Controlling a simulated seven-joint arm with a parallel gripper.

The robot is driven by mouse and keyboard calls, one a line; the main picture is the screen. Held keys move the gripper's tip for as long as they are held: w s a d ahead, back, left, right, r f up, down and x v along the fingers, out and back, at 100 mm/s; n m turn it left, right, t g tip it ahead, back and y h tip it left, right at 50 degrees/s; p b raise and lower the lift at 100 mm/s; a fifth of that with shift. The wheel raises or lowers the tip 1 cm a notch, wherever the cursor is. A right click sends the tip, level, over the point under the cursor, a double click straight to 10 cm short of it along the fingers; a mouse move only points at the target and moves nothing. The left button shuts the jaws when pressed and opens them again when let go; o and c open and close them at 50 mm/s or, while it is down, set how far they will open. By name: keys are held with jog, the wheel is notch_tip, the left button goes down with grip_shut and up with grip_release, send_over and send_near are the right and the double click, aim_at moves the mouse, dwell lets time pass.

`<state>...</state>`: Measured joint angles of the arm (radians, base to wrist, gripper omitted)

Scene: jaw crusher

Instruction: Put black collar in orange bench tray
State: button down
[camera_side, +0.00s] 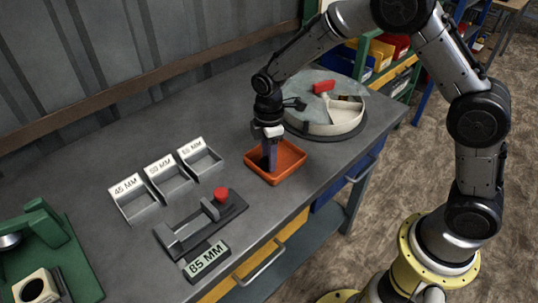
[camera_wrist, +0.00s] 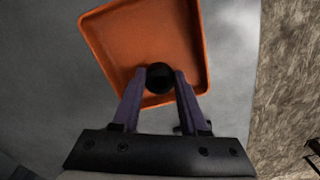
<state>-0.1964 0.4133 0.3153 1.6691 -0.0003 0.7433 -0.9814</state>
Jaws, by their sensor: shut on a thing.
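The orange bench tray (camera_side: 289,158) sits on the grey bench, and it fills the upper middle of the wrist view (camera_wrist: 120,50). My gripper (camera_side: 270,160) points down over the left part of the tray in the side view. In the wrist view my gripper (camera_wrist: 160,78) is shut on the black collar (camera_wrist: 160,76), a dark round thing held between the two purple fingertips. The collar is over the tray near its edge closest to my wrist. In the side view the collar is hidden by the fingers, and I cannot tell whether it touches the tray floor.
A round bin (camera_side: 335,118) with a red-handled thing stands behind the tray. Three bins marked 45, 50 and 55 MM (camera_side: 135,198) are to the left. A gauge with a red knob (camera_side: 221,194) stands in front of them. The bench's front edge runs close by the tray.

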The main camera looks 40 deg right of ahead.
jog(key=shift+c, duration=2.2)
grip_release()
jog(key=shift+r, duration=0.1)
notch_tip(320, 180, up, 12)
jog(key=s+d+r+m+t, duration=0.25)
jog(key=s+r+m, duration=0.2)
jog(key=s, duration=0.25)
jog(key=s+d+r+m+t, duration=0.1)
jog(key=s+d+r+m, duration=0.2)
jog(key=s+r, duration=0.3)
jog(key=s+d+f+m+t, duration=0.2)
jog(key=s+m, duration=0.4)
jog(key=s, duration=0.7)
jog(key=shift+s+d+f, duration=0.2)
jog(key=shift+d+f, duration=0.25)
jog(key=shift+d, duration=0.05)
